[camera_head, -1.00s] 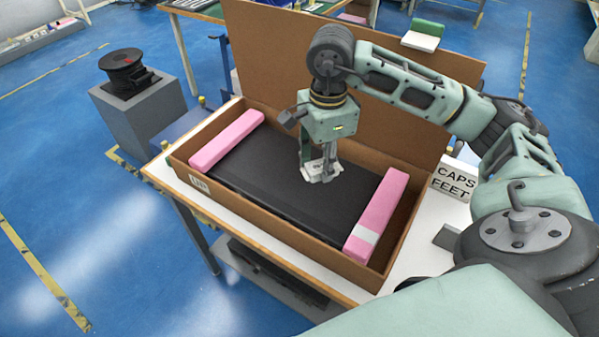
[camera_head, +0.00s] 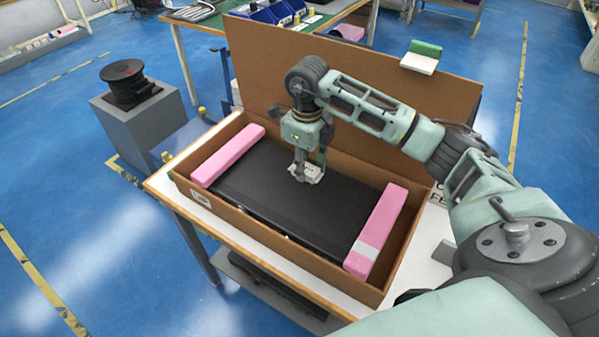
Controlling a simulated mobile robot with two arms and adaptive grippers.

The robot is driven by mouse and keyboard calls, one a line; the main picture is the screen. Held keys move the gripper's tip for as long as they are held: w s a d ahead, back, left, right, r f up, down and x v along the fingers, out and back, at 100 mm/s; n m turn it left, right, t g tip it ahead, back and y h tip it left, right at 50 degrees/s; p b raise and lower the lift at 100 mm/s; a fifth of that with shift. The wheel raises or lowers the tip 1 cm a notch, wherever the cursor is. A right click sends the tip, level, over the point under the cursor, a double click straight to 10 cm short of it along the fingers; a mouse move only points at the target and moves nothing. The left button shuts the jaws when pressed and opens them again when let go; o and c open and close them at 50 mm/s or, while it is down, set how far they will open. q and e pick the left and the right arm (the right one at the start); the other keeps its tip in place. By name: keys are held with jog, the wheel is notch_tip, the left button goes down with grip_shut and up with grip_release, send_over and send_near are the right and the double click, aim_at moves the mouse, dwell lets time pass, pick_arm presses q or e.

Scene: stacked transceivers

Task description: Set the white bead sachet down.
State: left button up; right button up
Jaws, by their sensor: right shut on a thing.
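The white bead sachet (camera_head: 311,174) is small and pale, at the tips of my right gripper (camera_head: 304,175). The gripper points down and is shut on the sachet. It is over the black flat device (camera_head: 270,195) in the open cardboard box (camera_head: 222,207). The sachet is at or just above the device's top; I cannot tell whether they touch. Part of the sachet is hidden behind the fingers. My left gripper is not in view.
Pink foam blocks stand at the left (camera_head: 228,156) and right (camera_head: 377,232) ends of the box. The raised cardboard lid (camera_head: 262,80) stands behind. A white table (camera_head: 428,268) carries the box. A sign at right is mostly hidden by my arm. A black spool (camera_head: 128,84) sits on a grey pedestal.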

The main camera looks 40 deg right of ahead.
aim_at(300, 186)
jog(key=shift+w+a+f, duration=0.45)
jog(key=shift+w+a, duration=0.05)
jog(key=shift+w, duration=0.2)
notch_tip(300, 186, down, 4)
jog(key=shift+r+p, duration=0.2)
jog(key=shift+p, duration=0.65)
jog(key=shift+f, duration=0.3)
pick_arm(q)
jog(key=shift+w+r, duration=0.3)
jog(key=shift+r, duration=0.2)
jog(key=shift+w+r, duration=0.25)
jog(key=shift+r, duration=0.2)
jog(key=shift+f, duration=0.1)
pick_arm(e)
jog(key=shift+f, duration=0.1)
jog(key=shift+f+b, duration=0.15)
jog(key=shift+b, duration=0.15)
jog(key=o, duration=1)
jog(key=shift+o, duration=0.2)
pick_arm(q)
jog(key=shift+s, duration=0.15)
